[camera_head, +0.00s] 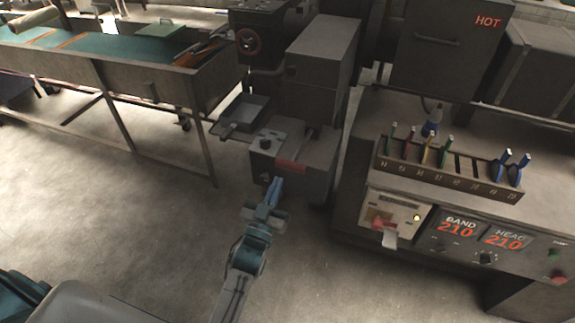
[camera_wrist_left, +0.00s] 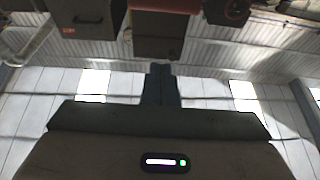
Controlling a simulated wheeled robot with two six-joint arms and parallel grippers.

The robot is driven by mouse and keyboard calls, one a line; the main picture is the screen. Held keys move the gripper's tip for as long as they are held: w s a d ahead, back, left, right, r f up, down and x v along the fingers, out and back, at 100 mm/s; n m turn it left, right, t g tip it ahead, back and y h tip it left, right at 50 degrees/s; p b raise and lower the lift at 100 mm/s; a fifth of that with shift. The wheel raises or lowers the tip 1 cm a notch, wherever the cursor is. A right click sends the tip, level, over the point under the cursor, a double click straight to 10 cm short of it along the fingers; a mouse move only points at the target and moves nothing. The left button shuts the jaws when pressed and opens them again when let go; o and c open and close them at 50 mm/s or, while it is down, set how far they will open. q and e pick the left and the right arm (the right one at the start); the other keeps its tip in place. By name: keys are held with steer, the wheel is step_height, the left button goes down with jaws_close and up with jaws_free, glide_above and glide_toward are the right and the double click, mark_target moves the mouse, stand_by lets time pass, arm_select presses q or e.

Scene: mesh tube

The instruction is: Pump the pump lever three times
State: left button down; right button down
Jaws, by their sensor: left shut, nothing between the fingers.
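The grey machine (camera_head: 300,160) with a red strip on its front stands near the middle of the head view. I cannot single out the pump lever with certainty; a thin bar (camera_head: 304,140) shows on the machine's top. My left gripper (camera_head: 276,183) is shut and empty, its fingertips pointing up toward the machine's front, just below the red strip in the picture. Whether they touch is unclear. In the left wrist view the closed fingers (camera_wrist_left: 158,82) point up toward a dark box (camera_wrist_left: 158,36) with a red part above it. My right gripper is out of view.
A bench (camera_head: 358,210) with a tool rack (camera_head: 445,172) and two "210" displays stands at right. A long table (camera_head: 130,75) is at upper left. A small tray (camera_head: 245,113) adjoins the machine. The floor (camera_head: 120,215) at left is clear.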

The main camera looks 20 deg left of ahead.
arm_select(q)
step_height(320, 180, up, 3)
steer(key=p, duration=0.3)
glide_above(288, 167)
steer(key=s, duration=0.2)
steer(key=shift+w+d+f+p, duration=0.15)
steer(key=shift+w+f, duration=0.1)
steer(key=shift+f, duration=0.4)
steer(key=shift+w+f+p, duration=0.15)
steer(key=shift+w+f, duration=0.1)
steer(key=shift+f, duration=1)
steer(key=shift+s, duration=0.1)
